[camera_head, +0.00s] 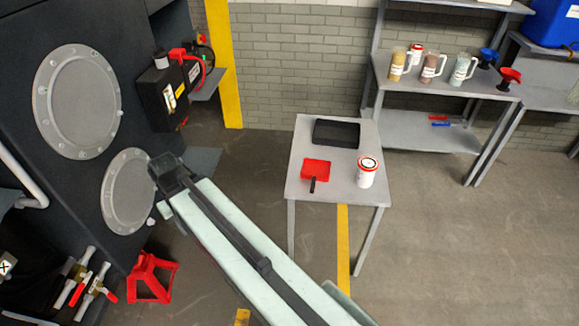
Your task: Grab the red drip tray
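A small flat red tray (317,167) with a short dark handle lies on the small grey table (300,205), near its left side; it looks like the red drip tray. The handle points toward the table's front edge. My arm reaches from the bottom of the picture to the upper left. My gripper (168,170) is the dark end of the arm, left of the table and well apart from the red tray. Its fingers are too small and dark to tell whether it is open or shut.
A black tray (337,132) and a white can (367,172) share the table with the red tray. A dark machine (80,35) with round covers stands left. A red stand (152,277) is on the floor. Shelving (425,130) with jugs is behind right. Floor right of the table is clear.

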